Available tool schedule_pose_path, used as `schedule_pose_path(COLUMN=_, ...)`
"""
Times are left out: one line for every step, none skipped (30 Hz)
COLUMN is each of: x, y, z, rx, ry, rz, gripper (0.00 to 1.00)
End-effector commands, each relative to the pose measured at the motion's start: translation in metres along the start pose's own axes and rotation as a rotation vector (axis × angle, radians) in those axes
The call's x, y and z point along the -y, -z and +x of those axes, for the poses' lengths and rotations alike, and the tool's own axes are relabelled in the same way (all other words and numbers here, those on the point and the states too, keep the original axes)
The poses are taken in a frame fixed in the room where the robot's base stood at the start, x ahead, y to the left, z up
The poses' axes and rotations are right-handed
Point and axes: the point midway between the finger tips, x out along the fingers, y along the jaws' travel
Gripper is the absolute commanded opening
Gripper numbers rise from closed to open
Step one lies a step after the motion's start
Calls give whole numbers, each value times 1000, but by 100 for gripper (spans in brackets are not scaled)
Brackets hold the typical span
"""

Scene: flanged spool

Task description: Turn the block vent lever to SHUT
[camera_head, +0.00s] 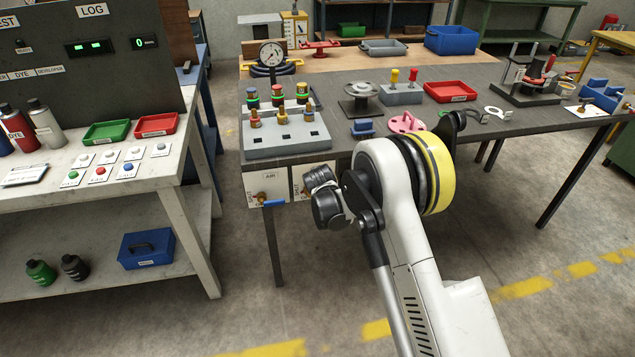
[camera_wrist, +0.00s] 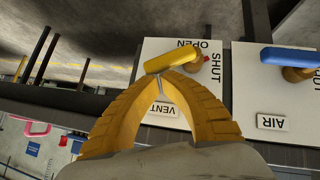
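In the wrist view, which shows the panel upside down, the yellow vent lever (camera_wrist: 160,63) extends left from its brass pivot, tilted slightly. OPEN is printed above it and SHUT runs vertically to the right of the pivot. The white VENT panel (camera_wrist: 215,104) carries its name plate (camera_wrist: 160,108) below the lever. My gripper (camera_wrist: 164,75) has two yellow fingers whose tips meet right at the lever's lower edge in the picture. The lever does not appear to be between them; whether they touch it is unclear. In the head view my wrist hides the fingers and lever.
The AIR panel (camera_wrist: 272,92) with its blue lever (camera_wrist: 291,57) is close on the right in the wrist view. In the head view both panels hang under the edge of the dark table (camera_head: 330,99), which holds a grey valve block (camera_head: 285,140). Open floor lies in front.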

Motion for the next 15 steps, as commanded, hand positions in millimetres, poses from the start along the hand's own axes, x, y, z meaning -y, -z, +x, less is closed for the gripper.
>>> schedule_pose_path(x=-4, y=-3, z=3, rx=2, ry=27, rz=32, gripper=0)
schedule_pose_path(x=-4, y=-4, z=4, rx=2, ry=42, rz=46, gripper=0)
schedule_pose_path(x=-4, y=-6, z=6, rx=1, ry=40, rz=40, gripper=0)
schedule_pose_path(x=-4, y=-7, z=7, rx=1, ry=39, rz=39, gripper=0)
schedule_pose_path(x=-5, y=-8, z=8, rx=1, ry=39, rz=38, gripper=0)
schedule_pose_path(x=-6, y=-9, z=9, rx=1, ry=38, rz=38, gripper=0)
schedule_pose_path(x=-8, y=-10, z=10, rx=2, ry=48, rz=49, gripper=0)
schedule_pose_path(x=-10, y=-11, z=11, rx=2, ry=65, rz=68, gripper=0)
schedule_pose_path(x=-11, y=-13, z=13, rx=1, ry=85, rz=89, gripper=0)
schedule_pose_path(x=-11, y=-13, z=13, rx=1, ry=100, rz=102, gripper=0)
schedule_pose_path(x=-11, y=-14, z=14, rx=1, ry=113, rz=115, gripper=0)
schedule_pose_path(x=-12, y=-15, z=15, rx=1, ry=129, rz=132, gripper=0)
schedule_pose_path(x=-12, y=-16, z=16, rx=1, ry=134, rz=135, gripper=0)
schedule_pose_path(x=-11, y=-16, z=16, rx=1, ry=132, rz=132, gripper=0)
schedule_pose_path(x=-12, y=-17, z=17, rx=1, ry=132, rz=131, gripper=0)
